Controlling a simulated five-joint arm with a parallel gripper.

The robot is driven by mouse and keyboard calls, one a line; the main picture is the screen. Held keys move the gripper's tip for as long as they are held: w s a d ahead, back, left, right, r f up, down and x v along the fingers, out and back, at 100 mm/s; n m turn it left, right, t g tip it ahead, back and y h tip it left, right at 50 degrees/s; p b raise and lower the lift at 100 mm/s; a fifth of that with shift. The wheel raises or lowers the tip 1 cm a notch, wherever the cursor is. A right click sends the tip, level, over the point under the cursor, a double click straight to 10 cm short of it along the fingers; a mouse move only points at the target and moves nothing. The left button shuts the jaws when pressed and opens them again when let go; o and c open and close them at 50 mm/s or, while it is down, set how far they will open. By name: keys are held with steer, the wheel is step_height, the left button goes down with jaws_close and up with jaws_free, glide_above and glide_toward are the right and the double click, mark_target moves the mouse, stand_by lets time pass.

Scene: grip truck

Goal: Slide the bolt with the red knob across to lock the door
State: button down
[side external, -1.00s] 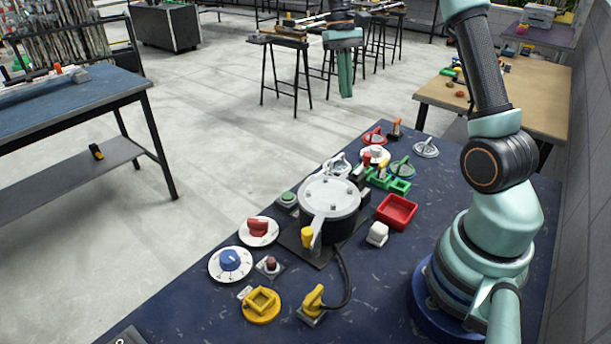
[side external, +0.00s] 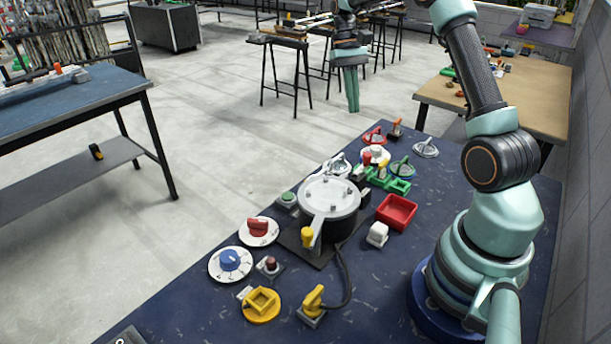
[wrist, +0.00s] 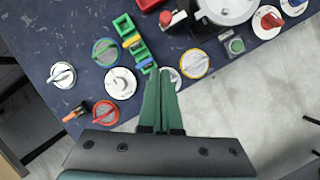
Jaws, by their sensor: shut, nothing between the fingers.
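A grey-lidded pot (side external: 330,197) and a red tray (side external: 396,212) stand close to the green fixture. A white dial (wrist: 120,82), a red dial (wrist: 106,112), a green dial (wrist: 105,52) and other knobs crowd around it. The bench edge lies just beyond these.

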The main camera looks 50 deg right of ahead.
mark_target(363, 165)
steer(key=s+a+f, duration=0.4)
steer(key=s+f, duration=0.1)
steer(key=f, duration=0.2)
steer(key=shift+s, duration=0.3)
steer(key=shift+a+f, duration=0.1)
